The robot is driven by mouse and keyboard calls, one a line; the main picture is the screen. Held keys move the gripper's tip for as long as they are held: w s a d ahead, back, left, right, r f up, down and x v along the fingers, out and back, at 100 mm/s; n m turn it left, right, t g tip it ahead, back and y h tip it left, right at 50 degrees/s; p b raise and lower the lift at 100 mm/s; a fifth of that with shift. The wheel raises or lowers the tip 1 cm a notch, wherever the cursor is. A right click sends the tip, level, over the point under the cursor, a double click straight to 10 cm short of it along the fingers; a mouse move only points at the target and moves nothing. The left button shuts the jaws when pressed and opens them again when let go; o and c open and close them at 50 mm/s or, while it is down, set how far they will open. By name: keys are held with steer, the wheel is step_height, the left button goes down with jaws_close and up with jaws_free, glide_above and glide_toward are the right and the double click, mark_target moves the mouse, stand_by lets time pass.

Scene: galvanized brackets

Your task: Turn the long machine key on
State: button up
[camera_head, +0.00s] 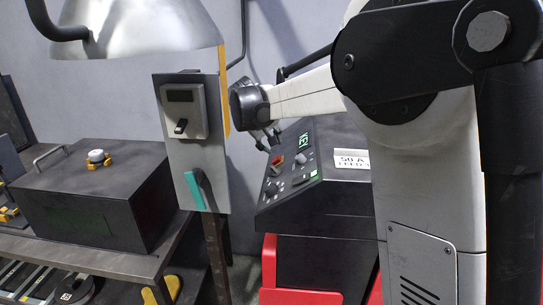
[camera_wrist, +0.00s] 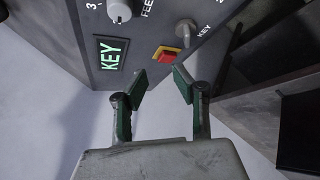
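The machine's dark sloped control panel (camera_head: 292,175) stands in the middle of the head view. In the wrist view, a grey key-like switch (camera_wrist: 186,30) sits on the panel (camera_wrist: 145,62) beside a printed KEY label. Its turned position is hard to tell. My gripper (camera_wrist: 159,84) is open and empty, with its two green-padded fingers apart just short of the panel, below the switch in the picture. In the head view my gripper (camera_head: 267,138) is at the panel's upper left edge, small and partly hidden by my wrist. I cannot tell the key apart there.
A red-and-yellow switch (camera_wrist: 165,54) lies between the fingertips and the key. A lit green KEY display (camera_wrist: 111,53) and a FEED knob (camera_wrist: 121,10) are nearby.

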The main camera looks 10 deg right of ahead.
steer(key=shift+r, duration=0.6)
